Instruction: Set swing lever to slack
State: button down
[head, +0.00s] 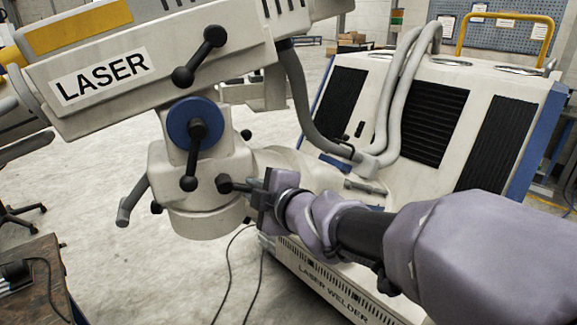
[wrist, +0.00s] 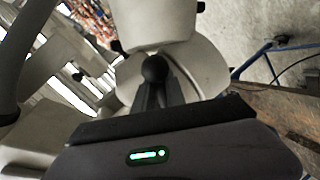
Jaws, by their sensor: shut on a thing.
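A white laser welder head (head: 205,165) hangs from a large arm marked LASER (head: 100,75). On its lower right side a short lever with a black ball knob (head: 223,183) points toward my gripper (head: 244,187). My gripper reaches in from the right and is shut on this lever, just behind its knob. In the wrist view the knob (wrist: 155,69) shows beyond the fingers (wrist: 155,95); the lever's shaft is mostly hidden. No label shows which lever is the swing lever or where slack lies.
Another black lever with two balls (head: 193,155) sits on the blue hub, and a similar one (head: 200,56) is on the arm above. A grey handle (head: 132,200) juts out lower left. The white welder cabinet (head: 480,85) stands behind my arm. Open floor (head: 110,180) lies left.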

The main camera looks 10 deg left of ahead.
jog(key=c, duration=1.4)
grip_release()
jog(key=shift+w+d, duration=0.1)
jog(key=p+v, duration=0.6)
jog(key=v, duration=1.1)
jog(key=shift+s+d, duration=0.1)
jog(key=shift+s, duration=0.15)
